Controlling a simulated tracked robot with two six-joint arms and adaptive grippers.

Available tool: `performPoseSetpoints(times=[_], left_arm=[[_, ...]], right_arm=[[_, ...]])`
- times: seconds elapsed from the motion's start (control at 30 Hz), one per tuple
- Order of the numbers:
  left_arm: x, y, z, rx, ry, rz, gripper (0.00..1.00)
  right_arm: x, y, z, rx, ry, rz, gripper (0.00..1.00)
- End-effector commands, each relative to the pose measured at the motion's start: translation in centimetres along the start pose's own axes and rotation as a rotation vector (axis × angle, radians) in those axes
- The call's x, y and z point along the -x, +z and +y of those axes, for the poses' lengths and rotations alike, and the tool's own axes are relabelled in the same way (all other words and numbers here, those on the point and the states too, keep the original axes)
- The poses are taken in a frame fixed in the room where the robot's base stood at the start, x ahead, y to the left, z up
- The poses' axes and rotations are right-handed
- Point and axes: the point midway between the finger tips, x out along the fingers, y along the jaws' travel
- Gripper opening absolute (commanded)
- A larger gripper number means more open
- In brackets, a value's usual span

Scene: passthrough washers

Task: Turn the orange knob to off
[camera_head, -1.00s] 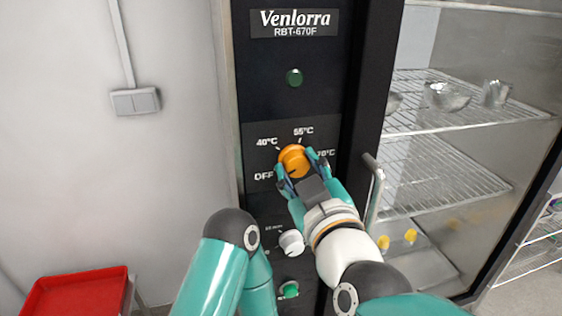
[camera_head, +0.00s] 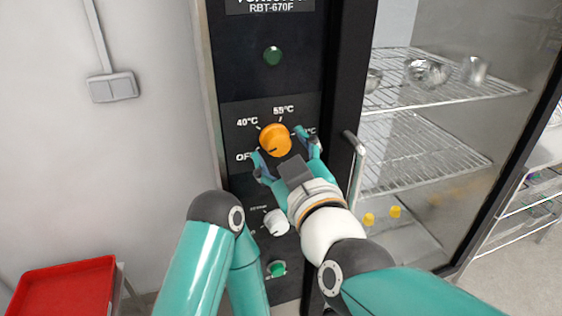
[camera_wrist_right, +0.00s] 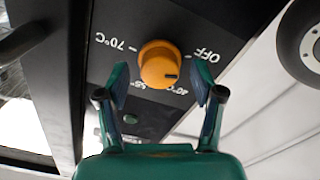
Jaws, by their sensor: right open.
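The orange knob (camera_head: 275,139) is on the black control panel, among the labels OFF, 40°C, 55°C and 70°C. It also shows in the right wrist view (camera_wrist_right: 158,64), where the labels appear upside down. Its dark mark points to the OFF side of the dial; exact alignment is hard to tell. My right gripper (camera_head: 281,148) is open, its fingers spread at the lower left and right of the knob. In the right wrist view the gripper (camera_wrist_right: 208,90) has the knob between its fingers in the picture, with gaps on both sides. My left gripper is out of view.
A white knob (camera_head: 276,222) and a green button (camera_head: 277,268) sit lower on the panel. A green lamp (camera_head: 272,56) is above. A vertical door handle (camera_head: 356,170) stands close to the right. A red tray (camera_head: 65,288) is at the lower left.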

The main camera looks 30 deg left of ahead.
Motion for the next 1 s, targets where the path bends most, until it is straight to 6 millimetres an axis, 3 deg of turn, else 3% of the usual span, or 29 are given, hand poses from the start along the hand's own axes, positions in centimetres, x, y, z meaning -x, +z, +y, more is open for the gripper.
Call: performPoseSetpoints(times=[0.17,0.6,0.8,1.0], left_arm=[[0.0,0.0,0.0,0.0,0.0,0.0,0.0],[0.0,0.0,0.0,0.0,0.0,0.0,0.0],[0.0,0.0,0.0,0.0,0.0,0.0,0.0],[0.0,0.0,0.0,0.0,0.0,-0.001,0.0]], right_arm=[[2.2,-0.1,0.1,0.0,0.001,0.002,0.67],[10.3,0.1,0.0,0.0,-0.001,0.0,0.67],[11.5,0.2,0.0,-0.001,-0.001,-0.002,0.67],[11.6,0.2,-0.1,-0.001,-0.002,-0.003,0.67]])
